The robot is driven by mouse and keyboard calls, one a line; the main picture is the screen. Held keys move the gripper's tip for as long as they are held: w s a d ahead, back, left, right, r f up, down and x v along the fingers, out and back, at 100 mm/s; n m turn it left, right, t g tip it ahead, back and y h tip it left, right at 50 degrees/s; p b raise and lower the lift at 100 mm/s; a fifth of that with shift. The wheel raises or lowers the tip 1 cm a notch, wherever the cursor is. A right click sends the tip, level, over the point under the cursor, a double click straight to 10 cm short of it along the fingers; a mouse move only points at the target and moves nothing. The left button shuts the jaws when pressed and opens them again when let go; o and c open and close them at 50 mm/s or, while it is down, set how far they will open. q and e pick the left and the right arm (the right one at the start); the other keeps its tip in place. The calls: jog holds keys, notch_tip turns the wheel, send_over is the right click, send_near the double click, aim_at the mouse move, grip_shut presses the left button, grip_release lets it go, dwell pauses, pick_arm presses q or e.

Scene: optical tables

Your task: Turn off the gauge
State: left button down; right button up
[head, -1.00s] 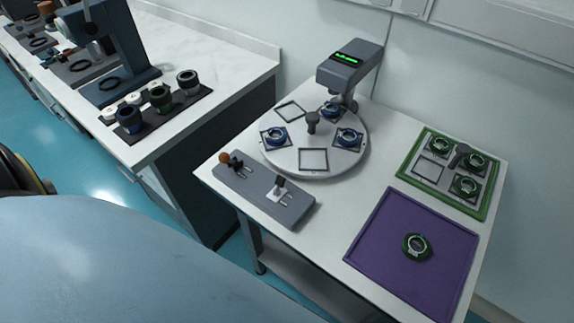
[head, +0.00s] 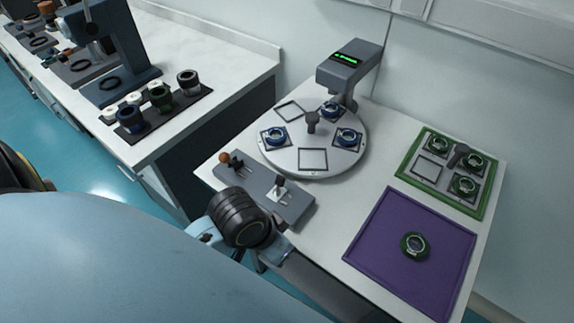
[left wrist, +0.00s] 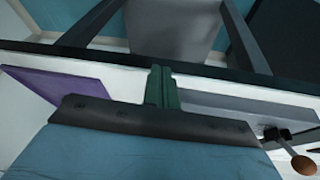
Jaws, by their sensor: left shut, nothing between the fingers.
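The gauge (head: 350,64) is a grey head on a post behind a round white turntable, and its green display is lit. A grey control box (head: 256,190) in front has two levers: one with an orange-brown knob (head: 225,158) at its left end and one with a pale block and dark tip (head: 279,186) nearer its right end. The brown knob also shows in the left wrist view (left wrist: 304,164). My left gripper shows shut and empty in the left wrist view (left wrist: 161,86); in the head view its hand is at the table's front edge, fingertips unclear. My right gripper is not in view.
The turntable (head: 336,163) carries several blue-ringed parts. A green-rimmed tray (head: 403,181) and a purple mat (head: 378,238) with one green ring (head: 414,245) lie to the right. Another bench (head: 222,62) stands at the left. White tabletop between box and mat is clear.

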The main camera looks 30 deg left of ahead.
aim_at(280, 181)
pick_arm(q)
jog(key=shift+m+g+h, duration=0.6)
jog(key=shift+m, duration=0.2)
jog(key=w+d+r, duration=0.2)
jog(key=w+d, duration=0.1)
jog(key=w+d+r, duration=0.1)
jog(key=w, duration=0.1)
jog(key=shift+d, duration=0.2)
jog(key=w, duration=0.1)
jog(key=w+r+g, duration=0.1)
jog(key=w, duration=0.1)
jog(key=shift+w+r, duration=0.1)
jog(key=shift+w, duration=0.1)
jog(key=w+a+r, duration=0.1)
jog(key=w+a+r+g+y, duration=0.1)
jog(key=w+a, duration=0.1)
jog(key=w+a+r+y, duration=0.1)
jog(key=w+a, duration=0.1)
jog(key=shift+r+n+g, duration=0.3)
jog(key=shift+r+g, duration=0.05)
jog(key=shift+g, duration=0.05)
jog(key=w+a+r+n+g+y, duration=0.1)
jog(key=w+a+r+n, duration=0.2)
jog(key=a+r, duration=0.3)
jog(key=shift+w+a+r+g, duration=0.2)
jog(key=shift+a+r+g, duration=0.1)
jog(key=shift+a, duration=0.2)
jog(key=shift+f, duration=0.1)
